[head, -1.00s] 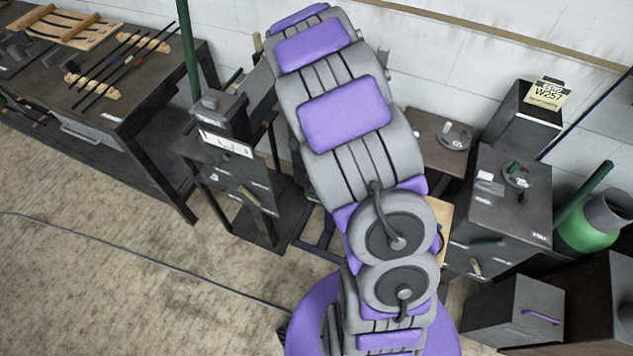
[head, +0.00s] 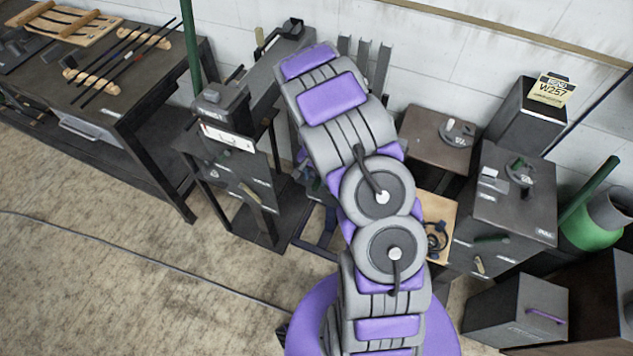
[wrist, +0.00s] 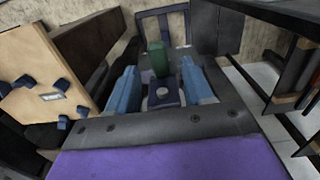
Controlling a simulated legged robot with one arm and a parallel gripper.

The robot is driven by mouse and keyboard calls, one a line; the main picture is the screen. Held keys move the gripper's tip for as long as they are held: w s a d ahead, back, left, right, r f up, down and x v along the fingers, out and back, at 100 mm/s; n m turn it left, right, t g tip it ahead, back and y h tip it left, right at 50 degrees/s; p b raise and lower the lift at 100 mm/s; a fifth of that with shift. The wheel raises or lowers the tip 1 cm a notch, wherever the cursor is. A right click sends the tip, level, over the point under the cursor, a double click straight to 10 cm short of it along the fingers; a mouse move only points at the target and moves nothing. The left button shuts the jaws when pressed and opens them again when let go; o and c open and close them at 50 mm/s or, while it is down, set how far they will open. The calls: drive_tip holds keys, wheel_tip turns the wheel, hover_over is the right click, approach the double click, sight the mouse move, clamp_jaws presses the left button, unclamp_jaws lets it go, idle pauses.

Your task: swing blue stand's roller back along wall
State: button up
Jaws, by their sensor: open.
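The blue stand's low frame (head: 318,240) shows in the head view, partly hidden behind my arm. In the wrist view a dark blue frame (wrist: 165,14) lies on the floor at the top. My gripper (wrist: 159,70) has its two blue fingers spread apart. I cannot tell whether the fingers touch either. The roller cannot be made out clearly. In the head view my arm hides my gripper.
A bench (head: 150,95) with rods stands left, beside a dark metal stand (head: 235,170). Right are a brown-topped table (head: 435,135), a grey cabinet (head: 510,205) and a green cylinder (head: 590,228). A pale wooden panel (wrist: 45,65) is left in the wrist view.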

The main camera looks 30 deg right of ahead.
sight(316, 183)
wheel_tip(316, 183, down, 3)
drive_tip(key=shift+a+f, duration=0.1)
drive_tip(key=shift+d+f, duration=0.3)
drive_tip(key=shift+d, duration=0.15)
drive_tip(key=shift+a, duration=0.1)
drive_tip(key=shift+c, duration=0.3)
drive_tip(key=shift+a, duration=0.25)
drive_tip(key=c, duration=0.4)
drive_tip(key=shift+d+r, duration=0.1)
clamp_jaws()
drive_tip(key=shift+w, duration=0.1)
